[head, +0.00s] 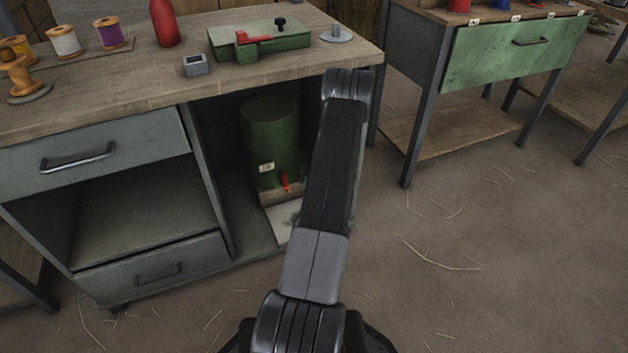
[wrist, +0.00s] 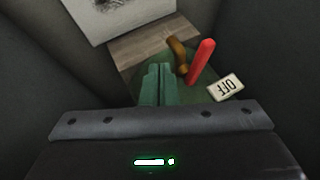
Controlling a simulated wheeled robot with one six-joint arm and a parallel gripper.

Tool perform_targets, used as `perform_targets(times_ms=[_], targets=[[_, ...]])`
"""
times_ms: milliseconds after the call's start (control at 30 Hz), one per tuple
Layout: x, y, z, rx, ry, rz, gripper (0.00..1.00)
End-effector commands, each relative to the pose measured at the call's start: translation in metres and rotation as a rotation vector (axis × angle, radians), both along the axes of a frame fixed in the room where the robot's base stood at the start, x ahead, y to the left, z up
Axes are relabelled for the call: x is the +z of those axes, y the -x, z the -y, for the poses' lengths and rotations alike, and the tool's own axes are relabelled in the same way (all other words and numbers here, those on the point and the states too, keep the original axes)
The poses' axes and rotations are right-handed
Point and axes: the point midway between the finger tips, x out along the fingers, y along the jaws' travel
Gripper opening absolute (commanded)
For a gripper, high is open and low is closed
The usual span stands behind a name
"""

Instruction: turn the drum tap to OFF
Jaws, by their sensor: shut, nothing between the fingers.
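The green drum (head: 270,140) stands in the open bay under the workbench. Its red tap lever (head: 285,183) hangs roughly downward near the drum's base. In the wrist view, which looks upside down, the red lever (wrist: 202,60) slants up and right beside the brass spout (wrist: 178,55). A white label reading OFF (wrist: 226,87) is on the drum to the right of the lever's lower end. My gripper (wrist: 158,72) is shut and empty, to the left of the lever and apart from it in the picture. In the head view my arm hides the gripper.
Dark bay walls (wrist: 45,70) stand close on both sides in the wrist view. A wooden block (wrist: 135,47) and a pale sheet (wrist: 110,15) lie by the spout. The workbench top (head: 110,75) overhangs the bay. Open floor (head: 480,260) lies to the right.

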Motion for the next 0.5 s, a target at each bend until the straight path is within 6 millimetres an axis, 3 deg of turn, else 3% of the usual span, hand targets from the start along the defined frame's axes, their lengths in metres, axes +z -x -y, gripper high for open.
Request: perform_targets(times_ms=[33,200,500], targets=[[-0.010,-0.002,-0.008,0.003,0.000,0.001,0.00],[-0.006,0.001,-0.030,0.002,0.001,0.001,0.00],[-0.003,0.002,-0.042,-0.001,0.000,0.000,0.00]])
